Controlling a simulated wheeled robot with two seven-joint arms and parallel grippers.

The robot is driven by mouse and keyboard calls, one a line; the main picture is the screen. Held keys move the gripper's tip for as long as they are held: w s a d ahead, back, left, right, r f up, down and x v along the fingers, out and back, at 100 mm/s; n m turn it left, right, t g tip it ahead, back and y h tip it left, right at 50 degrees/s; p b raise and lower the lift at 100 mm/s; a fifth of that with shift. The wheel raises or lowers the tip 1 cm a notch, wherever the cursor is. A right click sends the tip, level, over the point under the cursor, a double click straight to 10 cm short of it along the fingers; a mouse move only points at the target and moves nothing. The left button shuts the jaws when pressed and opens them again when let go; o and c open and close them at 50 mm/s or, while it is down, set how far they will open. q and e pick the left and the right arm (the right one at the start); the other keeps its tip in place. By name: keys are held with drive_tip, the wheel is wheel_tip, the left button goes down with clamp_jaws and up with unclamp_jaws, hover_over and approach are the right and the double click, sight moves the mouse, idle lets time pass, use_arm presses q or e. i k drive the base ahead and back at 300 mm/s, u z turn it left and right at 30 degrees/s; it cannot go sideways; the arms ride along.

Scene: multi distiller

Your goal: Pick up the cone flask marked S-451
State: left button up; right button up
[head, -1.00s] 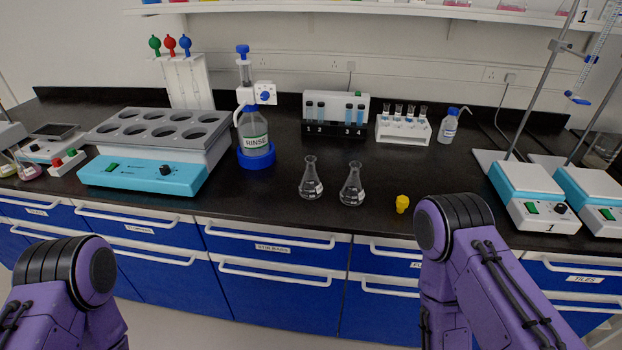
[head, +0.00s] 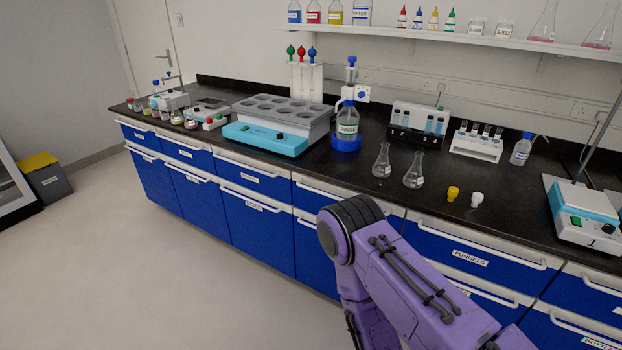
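Two clear cone flasks stand upright side by side on the black bench near its front edge: a left one (head: 381,161) and a right one (head: 414,170). Each has a small pale label too small to read, so I cannot tell which is S-451. One purple arm of mine shows at the lower right, below the bench front, with its gripper out of view. My other arm and gripper are not in view.
A yellow stopper (head: 452,194) and a white one (head: 477,199) lie right of the flasks. A stirrer (head: 583,213) is at right.

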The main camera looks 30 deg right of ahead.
sight(381, 168)
drive_tip(key=z, duration=0.25)
drive_tip(key=i, duration=1.15)
drive_tip(key=z, duration=1)
